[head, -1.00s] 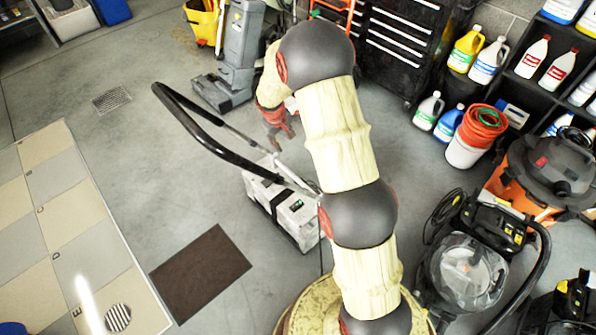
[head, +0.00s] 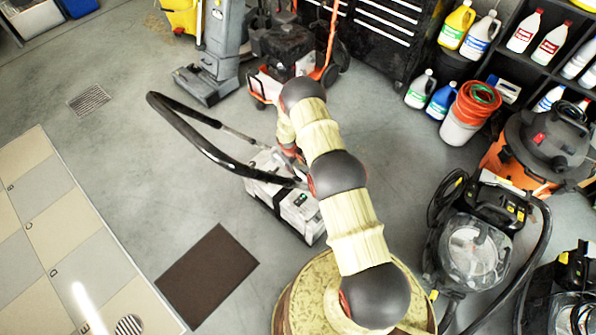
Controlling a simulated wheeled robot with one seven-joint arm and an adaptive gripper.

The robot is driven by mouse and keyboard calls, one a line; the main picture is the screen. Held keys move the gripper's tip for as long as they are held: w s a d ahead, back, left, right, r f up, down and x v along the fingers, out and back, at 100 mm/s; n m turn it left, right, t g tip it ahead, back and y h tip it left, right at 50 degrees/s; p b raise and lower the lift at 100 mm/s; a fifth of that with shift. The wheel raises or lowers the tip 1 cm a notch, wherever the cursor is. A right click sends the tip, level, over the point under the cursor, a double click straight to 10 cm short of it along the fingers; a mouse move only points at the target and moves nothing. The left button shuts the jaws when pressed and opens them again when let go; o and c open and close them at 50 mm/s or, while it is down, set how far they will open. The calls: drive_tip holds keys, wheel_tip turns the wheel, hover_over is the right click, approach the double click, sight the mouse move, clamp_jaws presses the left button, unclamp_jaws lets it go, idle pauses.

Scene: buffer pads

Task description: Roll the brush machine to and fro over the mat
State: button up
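The brush machine (head: 284,207) is a low white and grey box with a long black looped handle (head: 205,135) leaning up to the left. It stands on the grey floor in the middle of the head view. The dark brown mat (head: 207,275) lies flat on the floor to its lower left, apart from it. My gripper (head: 291,154) is low by the machine's upper right side, near the handle's base. My arm covers much of it, so I cannot tell whether its fingers are open or touch the machine.
A beige and grey tiled platform (head: 40,240) lies at left. A clear-domed vacuum (head: 470,250) and an orange vacuum (head: 540,150) stand at right. A grey upright machine (head: 215,60) and an orange-framed engine machine (head: 290,50) stand at the back. Open floor lies left of the brush machine.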

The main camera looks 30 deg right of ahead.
sight(298, 172)
drive_tip(key=f, duration=0.2)
drive_tip(key=f+b, duration=0.1)
drive_tip(key=f, duration=0.1)
drive_tip(key=d+f+b, duration=0.1)
drive_tip(key=f, duration=0.1)
drive_tip(key=shift+w+f, duration=0.1)
drive_tip(key=shift+w, duration=0.1)
drive_tip(key=shift+c, duration=1)
clamp_jaws()
